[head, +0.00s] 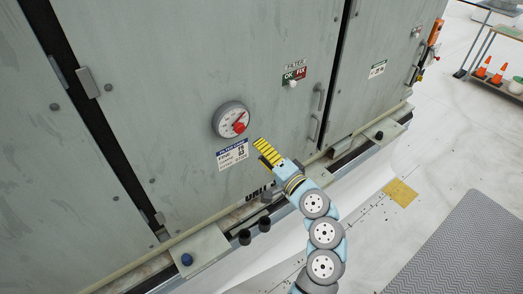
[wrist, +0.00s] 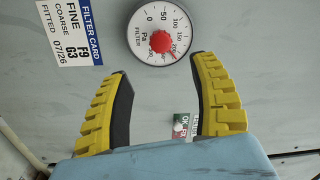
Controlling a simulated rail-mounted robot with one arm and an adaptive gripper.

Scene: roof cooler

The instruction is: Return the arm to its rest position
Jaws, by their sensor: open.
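My gripper (head: 266,153) is at the end of my blue and grey arm, close to the cooler's grey panel (head: 170,80) in the head view. In the wrist view its two yellow-ribbed fingers (wrist: 160,100) stand apart with nothing between them. The filter gauge (head: 231,121), a round white dial with a red centre knob, is on the panel up and left of the gripper. It also shows beyond the fingertips in the wrist view (wrist: 147,22). The filter card (head: 232,154) is below the gauge.
A filter switch plate (head: 294,75) and door handles (head: 317,112) are right of the gauge. A ledge (head: 198,248) with dark knobs runs along the panel's foot. Open pale floor with a grey mat (head: 470,240) lies right. A table (head: 500,45) with orange cones stands far right.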

